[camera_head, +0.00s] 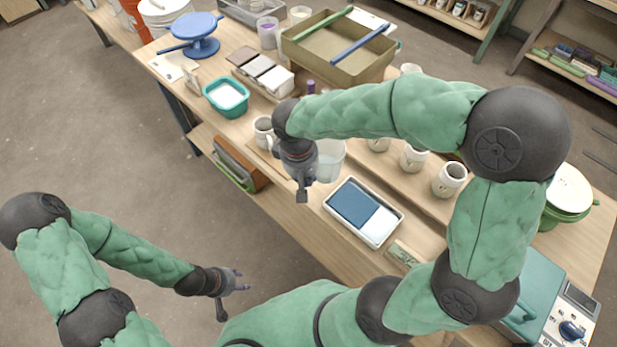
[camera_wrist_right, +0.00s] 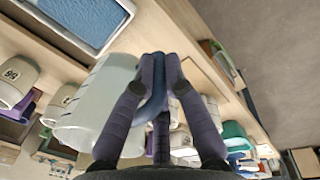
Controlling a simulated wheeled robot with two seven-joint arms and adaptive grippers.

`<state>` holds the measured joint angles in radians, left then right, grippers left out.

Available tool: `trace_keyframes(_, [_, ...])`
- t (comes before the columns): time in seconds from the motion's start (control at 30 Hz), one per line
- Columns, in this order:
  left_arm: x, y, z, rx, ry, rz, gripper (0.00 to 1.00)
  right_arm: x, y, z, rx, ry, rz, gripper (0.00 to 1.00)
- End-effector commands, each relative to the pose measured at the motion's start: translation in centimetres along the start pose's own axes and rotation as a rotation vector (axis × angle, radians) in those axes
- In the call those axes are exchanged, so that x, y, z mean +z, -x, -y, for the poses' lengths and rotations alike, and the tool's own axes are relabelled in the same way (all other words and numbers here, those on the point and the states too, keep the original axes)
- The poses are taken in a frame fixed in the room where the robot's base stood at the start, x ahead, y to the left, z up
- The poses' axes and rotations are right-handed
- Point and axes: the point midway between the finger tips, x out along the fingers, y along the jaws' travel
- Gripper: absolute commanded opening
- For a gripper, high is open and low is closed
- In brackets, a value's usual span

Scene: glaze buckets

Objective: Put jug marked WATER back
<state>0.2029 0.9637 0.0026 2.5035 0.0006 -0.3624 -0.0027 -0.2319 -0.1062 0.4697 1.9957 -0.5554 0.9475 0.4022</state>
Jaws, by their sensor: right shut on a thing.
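A translucent whitish jug (camera_head: 329,161) is at the front of the workbench in the head view, partly hidden by my right gripper. My right gripper (camera_head: 302,192) is on its left side. In the right wrist view the jug (camera_wrist_right: 98,100) fills the left middle, and the fingers (camera_wrist_right: 160,75) are closed around its bluish handle (camera_wrist_right: 152,103). No WATER marking can be read on it. I cannot tell whether its base touches the bench. My left gripper (camera_head: 232,290) is empty, its fingers spread, over the floor away from the bench.
A tray with a blue pad (camera_head: 364,212) lies right of the jug. Pale cups (camera_head: 450,179) stand behind it, and another cup (camera_head: 263,130) stands to its left. A teal tub (camera_head: 227,97) and a large olive basin (camera_head: 338,50) are farther back. Floor left of the bench is clear.

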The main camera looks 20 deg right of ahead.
Motion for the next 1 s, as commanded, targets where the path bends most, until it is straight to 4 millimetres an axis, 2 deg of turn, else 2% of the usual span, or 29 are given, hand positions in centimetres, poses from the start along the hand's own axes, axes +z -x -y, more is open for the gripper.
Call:
trace_keyframes(0.03, [0.0,-0.5,0.2,0.000,0.000,0.000,0.40,-0.8,-0.8,-0.7,0.000,-0.004,0.001,0.00])
trace_keyframes(0.2, [-0.1,-1.6,0.6,0.000,0.000,0.000,0.40,-2.5,-3.8,-1.9,0.000,-0.002,0.002,0.00])
trace_keyframes(0.3, [-0.1,-2.0,0.7,0.000,0.000,0.000,0.40,-3.2,-4.9,-2.5,0.000,-0.001,0.001,0.00])
trace_keyframes(0.57, [-0.1,-2.3,0.8,0.000,0.000,0.000,0.40,-4.1,-6.1,-3.1,0.000,0.001,-0.002,0.00])
trace_keyframes(0.67, [-0.1,-2.6,0.9,0.000,0.000,0.000,0.40,-4.5,-6.9,-3.4,0.000,-0.001,-0.001,0.00])
trace_keyframes(0.83, [-0.2,-3.5,1.2,0.000,0.000,-0.001,0.40,-4.5,-9.3,-3.2,0.000,0.001,0.000,0.00])
trace_keyframes(1.0, [-0.2,-3.6,1.3,0.000,0.000,0.000,0.40,-4.5,-9.8,-3.1,0.000,0.000,-0.003,0.00])
